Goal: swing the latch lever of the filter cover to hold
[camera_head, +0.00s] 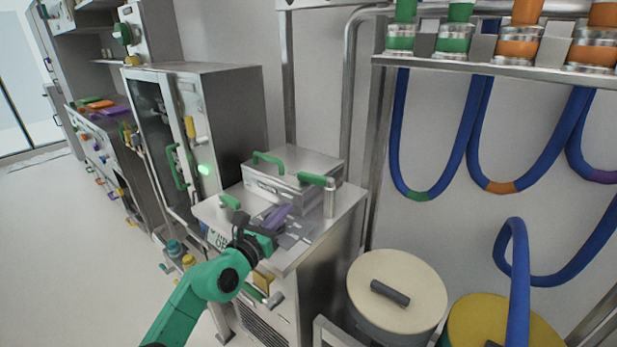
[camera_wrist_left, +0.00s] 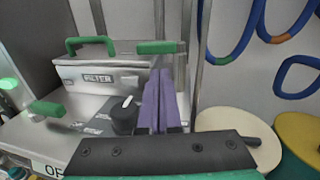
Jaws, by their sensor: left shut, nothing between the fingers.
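The filter cover (camera_head: 290,172) is a grey metal box lid with a green top handle, on a steel cabinet. Its FILTER label (camera_wrist_left: 97,78) faces me in the left wrist view. A latch lever with a green grip (camera_head: 316,179) sits on a post at the box's right corner; the grip also shows in the wrist view (camera_wrist_left: 161,47). My left gripper (camera_head: 285,212) has purple fingers, shut and empty. It hovers over the cabinet top in front of the box. In the wrist view the fingertips (camera_wrist_left: 160,75) appear just below the grip; contact cannot be told. My right gripper is not in view.
Another green-grip lever (camera_head: 230,201) is at the cabinet's left edge. A black knob (camera_wrist_left: 124,114) stands left of my fingers. A cream-lidded drum (camera_head: 395,275) and a yellow one (camera_head: 490,318) stand to the right, under blue hoses (camera_head: 400,130). Open floor lies left.

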